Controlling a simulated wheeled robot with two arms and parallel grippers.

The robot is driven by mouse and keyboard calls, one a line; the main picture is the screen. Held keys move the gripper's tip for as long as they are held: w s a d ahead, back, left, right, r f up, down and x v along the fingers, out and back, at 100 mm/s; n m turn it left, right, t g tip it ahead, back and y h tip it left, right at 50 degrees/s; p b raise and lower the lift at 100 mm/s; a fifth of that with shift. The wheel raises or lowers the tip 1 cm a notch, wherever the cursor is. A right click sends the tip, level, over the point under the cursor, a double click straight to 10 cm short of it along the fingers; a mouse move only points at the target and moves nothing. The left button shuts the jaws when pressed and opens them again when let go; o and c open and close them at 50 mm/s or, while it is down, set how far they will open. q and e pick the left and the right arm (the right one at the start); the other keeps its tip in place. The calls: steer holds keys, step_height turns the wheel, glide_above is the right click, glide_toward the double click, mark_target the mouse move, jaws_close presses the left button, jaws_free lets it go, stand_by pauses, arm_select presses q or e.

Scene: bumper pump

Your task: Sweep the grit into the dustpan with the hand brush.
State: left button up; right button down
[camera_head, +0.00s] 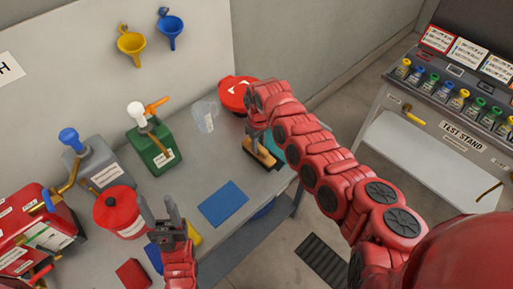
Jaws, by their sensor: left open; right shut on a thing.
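My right gripper (256,134) is shut on the hand brush (260,153), which has a tan, wooden-looking block. It holds the brush low at the bench's right end; I cannot tell whether the bristles touch the surface. A teal piece that looks like the dustpan (272,143) shows just right of the brush, mostly hidden by my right gripper and arm. My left gripper (158,208) is open and empty, fingers pointing up, near the bench's front edge. I cannot make out any grit.
The grey bench (185,190) holds a blue mat (223,204), a green pump can (154,150), a grey can (100,168), a red canister (119,212), a clear jug (206,116) and a red lidded container (236,93). A test stand (452,134) stands apart at right.

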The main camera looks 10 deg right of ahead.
steer(key=shift+w+d+r+b, duration=0.2)
steer(key=shift+w+d+b, duration=0.25)
steer(key=shift+d+b, duration=0.2)
steer(key=shift+w+d+r+b, duration=0.2)
steer(key=shift+w+d+b, duration=0.3)
steer(key=shift+b, duration=0.25)
